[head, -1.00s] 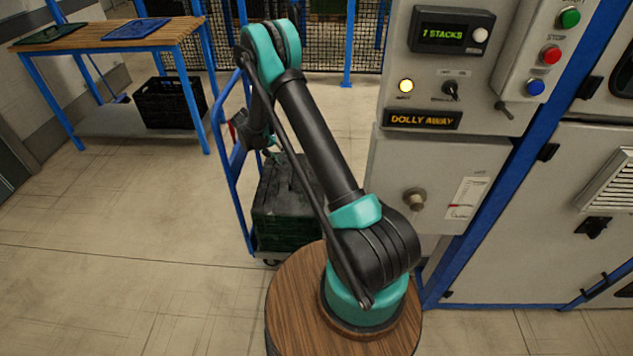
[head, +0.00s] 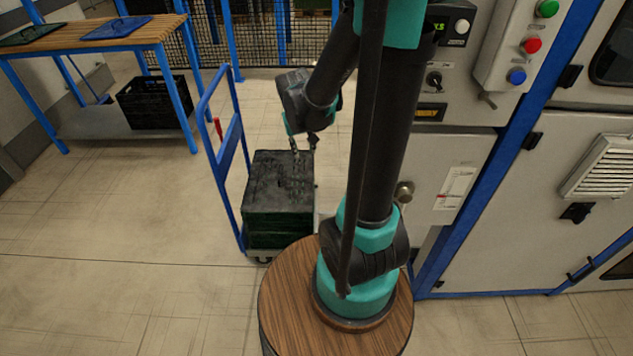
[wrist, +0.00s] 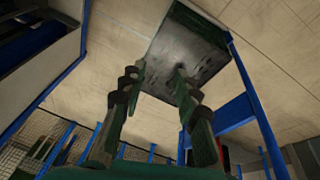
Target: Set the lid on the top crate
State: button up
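A stack of dark green crates (head: 280,228) stands on a wheeled dolly with a blue handle frame. A flat, dark grey lid (head: 277,178) covers its top and looks level; whether it is fully seated cannot be told. The lid also shows in the wrist view (wrist: 178,85), a small dark mark near its middle, beyond my fingers. My gripper (head: 304,146) is above the far right part of the lid. In the wrist view my gripper (wrist: 160,70) has its two fingers apart with nothing between them, so it is open. The gap to the lid is hard to judge.
The dolly's blue handle frame (head: 222,150) rises left of the crates. A control cabinet (head: 455,165) stands close on the right. A wooden bench (head: 100,40) at the back left holds a blue lid (head: 116,27) and a green lid (head: 30,34), with a black crate (head: 155,103) below.

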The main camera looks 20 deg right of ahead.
jog(key=s+f+t+y, duration=0.1)
jog(key=s, duration=1.2)
jog(key=shift+s+f+y, duration=0.25)
jog(key=shift+s+y, duration=0.05)
